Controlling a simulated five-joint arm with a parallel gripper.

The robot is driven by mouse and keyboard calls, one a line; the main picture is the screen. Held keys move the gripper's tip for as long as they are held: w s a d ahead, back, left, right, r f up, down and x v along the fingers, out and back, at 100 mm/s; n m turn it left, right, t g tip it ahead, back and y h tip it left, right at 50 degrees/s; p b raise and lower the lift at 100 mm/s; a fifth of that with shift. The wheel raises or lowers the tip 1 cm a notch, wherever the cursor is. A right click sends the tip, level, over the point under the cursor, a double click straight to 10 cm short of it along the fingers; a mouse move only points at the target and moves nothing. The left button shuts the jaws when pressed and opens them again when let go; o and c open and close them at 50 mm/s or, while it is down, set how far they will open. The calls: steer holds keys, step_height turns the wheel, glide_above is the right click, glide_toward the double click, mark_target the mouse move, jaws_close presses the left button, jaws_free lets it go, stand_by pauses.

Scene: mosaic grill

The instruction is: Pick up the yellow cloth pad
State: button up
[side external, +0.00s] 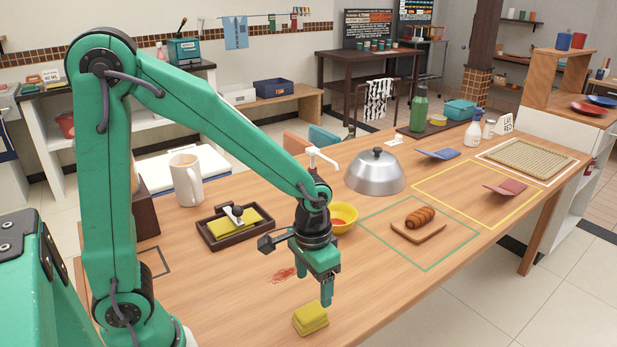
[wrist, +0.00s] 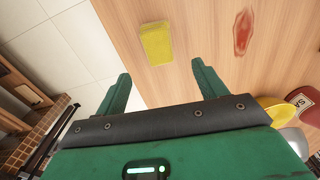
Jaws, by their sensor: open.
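The yellow cloth pad (side external: 310,319) lies folded near the front edge of the wooden table. It also shows in the wrist view (wrist: 156,43), beyond the fingertips and roughly between their lines. My gripper (side external: 326,298) is open and empty, pointing down above the table close to the pad. In the wrist view its two green fingers (wrist: 160,72) stand apart, with the pad not between them. A second yellow item (side external: 234,222) lies in the dark tray under a white-knobbed tool.
A red smear (side external: 283,274) marks the table left of my gripper. A yellow bowl (side external: 343,218) stands behind my gripper. A bread roll on a small board (side external: 419,232), a metal dome (side external: 375,175) and a mug (side external: 187,180) stand further off. The table's front edge is near the pad.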

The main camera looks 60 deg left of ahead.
mark_target(315, 309)
steer(key=shift+d+f, duration=0.2)
steer(key=shift+f, duration=0.35)
steer(key=shift+f, duration=0.15)
steer(key=shift+f, duration=1.15)
steer(key=shift+w+a+f, duration=0.1)
steer(key=shift+f, duration=1.2)
steer(key=shift+w+f, duration=0.1)
steer(key=shift+f, duration=1.2)
steer(key=c, duration=1.1)
